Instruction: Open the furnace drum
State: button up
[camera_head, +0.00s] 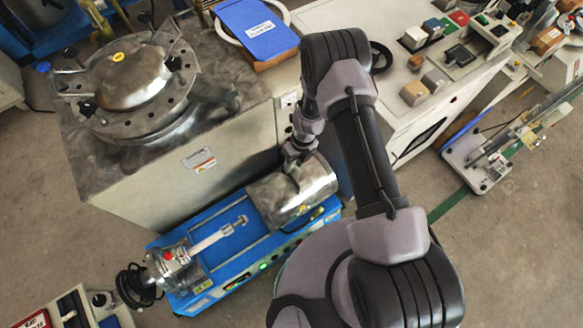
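The furnace drum appears to be the shiny metal cylinder (285,196) lying on the right part of a blue bench machine (213,287). A pale rod (212,240) with a metal tip lies bare to its left, and a gap shows between the tip and the drum. My gripper (298,153) points down at the drum's upper back side, touching it or very close. Its fingers are small and partly hidden, so I cannot tell whether they are open or hold a handle there.
A grey cabinet (150,195) with a round, clamped metal vessel (125,75) stands behind left. A blue clipboard (257,28) lies at the back. A white control bench (400,110) stands right of the drum. A black cable coil (136,287) hangs at the machine's left end.

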notch_tip(320, 180, up, 11)
jog(key=w+d+p, duration=0.1)
jog(key=p, duration=0.2)
jog(key=shift+w+d+r+p, duration=0.15)
jog(key=shift+d+r+p, duration=0.05)
jog(key=shift+d+p, duration=0.2)
